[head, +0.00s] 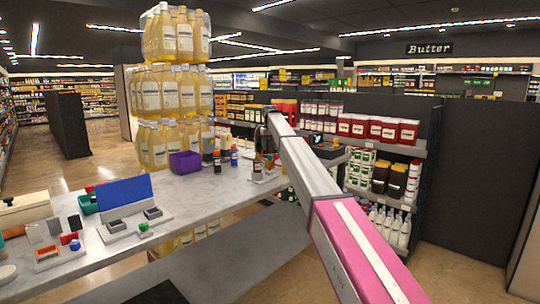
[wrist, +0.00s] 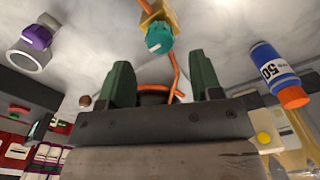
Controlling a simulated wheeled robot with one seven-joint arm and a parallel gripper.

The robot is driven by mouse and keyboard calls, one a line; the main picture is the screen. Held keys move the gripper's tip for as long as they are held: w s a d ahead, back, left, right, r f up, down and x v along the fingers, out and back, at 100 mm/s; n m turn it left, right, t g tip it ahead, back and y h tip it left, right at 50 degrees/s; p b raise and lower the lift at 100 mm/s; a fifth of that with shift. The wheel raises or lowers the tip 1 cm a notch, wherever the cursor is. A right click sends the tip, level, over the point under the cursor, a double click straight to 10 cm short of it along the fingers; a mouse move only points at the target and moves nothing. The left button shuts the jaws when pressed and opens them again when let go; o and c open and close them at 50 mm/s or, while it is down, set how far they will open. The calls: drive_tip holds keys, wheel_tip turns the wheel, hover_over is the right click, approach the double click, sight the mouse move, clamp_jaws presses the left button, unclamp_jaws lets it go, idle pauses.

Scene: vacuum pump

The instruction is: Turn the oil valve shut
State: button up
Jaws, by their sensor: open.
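In the wrist view a teal knob-like part (wrist: 159,38) sits on a yellow fitting (wrist: 157,14), with a thin orange tube beside it. I cannot tell for certain whether this is the oil valve. My gripper (wrist: 165,82) has its two green fingers spread apart with nothing gripped. The teal part lies beyond the fingertips, roughly centred between them and apart from them. A dark round part with an orange rim (wrist: 153,94) shows between the fingers, partly hidden by the gripper body. In the head view my arm reaches to the counter's far end, and the valve is too small to make out.
A purple-topped white cylinder (wrist: 36,40) and a blue-labelled bottle (wrist: 273,72) flank my gripper in the wrist view. On the counter (head: 185,200), a purple bin (head: 185,164) and stacked yellow jugs (head: 155,145) stand left of my arm. Stocked shelves stand behind.

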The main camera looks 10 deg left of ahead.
sight(270, 157)
wheel_tip(270, 157, down, 5)
drive_tip(key=shift+r, duration=0.2)
drive_tip(key=c, duration=0.9)
drive_tip(key=shift+c, duration=0.2)
